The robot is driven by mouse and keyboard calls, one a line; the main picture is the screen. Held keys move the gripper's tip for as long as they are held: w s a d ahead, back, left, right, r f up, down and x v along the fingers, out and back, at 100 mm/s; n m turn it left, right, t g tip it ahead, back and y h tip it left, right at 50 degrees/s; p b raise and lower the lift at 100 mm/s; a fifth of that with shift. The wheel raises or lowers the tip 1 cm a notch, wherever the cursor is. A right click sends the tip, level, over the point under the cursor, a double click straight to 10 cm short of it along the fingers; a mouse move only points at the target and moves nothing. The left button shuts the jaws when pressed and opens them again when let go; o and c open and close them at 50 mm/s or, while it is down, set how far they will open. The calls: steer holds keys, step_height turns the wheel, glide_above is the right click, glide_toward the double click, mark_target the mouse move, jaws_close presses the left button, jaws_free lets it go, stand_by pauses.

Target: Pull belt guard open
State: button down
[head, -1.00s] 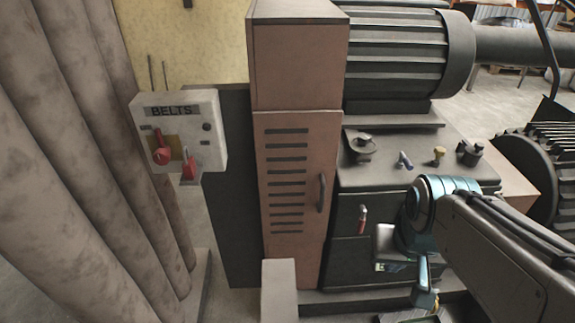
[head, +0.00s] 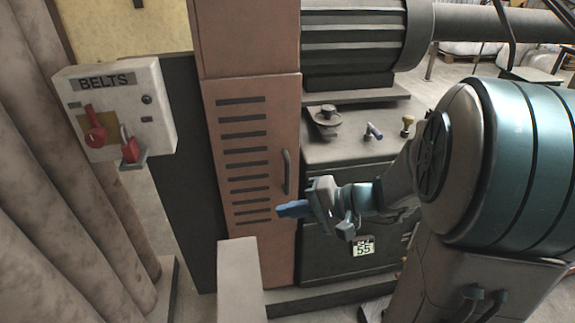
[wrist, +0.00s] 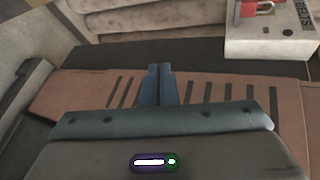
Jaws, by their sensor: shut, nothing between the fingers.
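The belt guard (head: 267,205) is a tall brownish-pink door with a column of dark slots and a dark vertical handle (head: 287,172) near its right edge. It looks closed in the head view. In the wrist view the guard (wrist: 82,92) lies sideways behind the fingers. My gripper (head: 280,210) points left in front of the guard's lower right part, below the handle. Its blue fingers are together in the wrist view (wrist: 157,72), with nothing between them. I cannot tell whether the fingertips touch the guard. The handle is not clear in the wrist view.
A white BELTS box (head: 115,112) with a red lever and red padlock stands left of the guard. A pale block (head: 240,280) stands on the floor before it. A dark machine cabinet (head: 340,250) is at right. Large grey tubes (head: 60,220) fill the left side.

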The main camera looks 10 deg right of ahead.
mark_target(298, 170)
steer(key=w+d+f+m+t+h+b, duration=0.25)
steer(key=w+d+m+t+b, duration=0.2)
steer(key=w+d+t, duration=0.55)
steer(key=shift+m+g+y, duration=0.25)
steer(key=shift+g+y, duration=0.15)
steer(key=shift+y, duration=0.05)
steer(key=x, duration=0.2)
steer(key=p+x, duration=0.1)
steer(key=x, duration=0.5)
steer(key=shift+w+f, duration=0.15)
steer(key=shift+f, duration=0.2)
